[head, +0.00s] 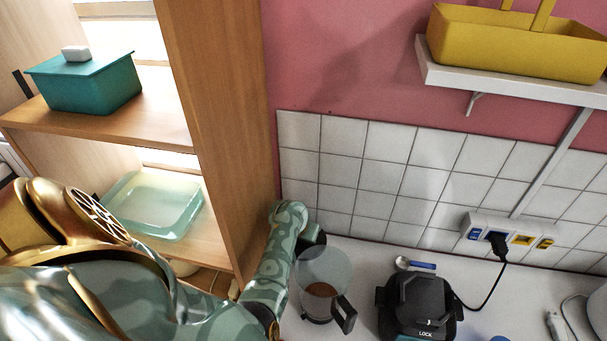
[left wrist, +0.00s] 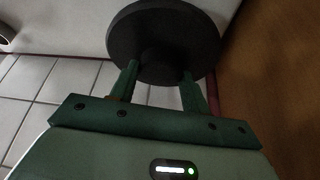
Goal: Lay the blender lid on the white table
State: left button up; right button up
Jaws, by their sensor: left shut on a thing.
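The blender lid (left wrist: 163,40) is a dark round disc in the left wrist view. My left gripper (left wrist: 158,80) is shut on its underside knob or neck, with a finger on each side; the exact grip is in shadow. In the head view a dark part of the lid (head: 313,236) shows beside my left wrist, above and behind the clear blender jug (head: 323,270). The fingers are hidden there. The white table (head: 360,262) runs along the tiled wall. Whether the lid touches it cannot be told. My right gripper is not in view.
The jug, with brown contents and a black handle, stands close to my left wrist. A black appliance (head: 420,305) marked LOCK stands right of it, its cable plugged into a wall socket (head: 510,235). The wooden shelf (head: 215,120) rises close on the left.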

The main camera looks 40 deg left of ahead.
aim_at(304, 242)
pick_arm(q)
jog(key=shift+f+b, duration=0.6)
jog(key=shift+f, duration=1.3)
jog(key=o, duration=1.1)
jog(key=shift+f, duration=0.1)
jog(key=shift+r+p, duration=0.3)
jog(key=shift+r, duration=0.1)
jog(key=shift+p+v, duration=5.75)
jog(key=shift+p, duration=1.75)
jog(key=shift+s, duration=0.1)
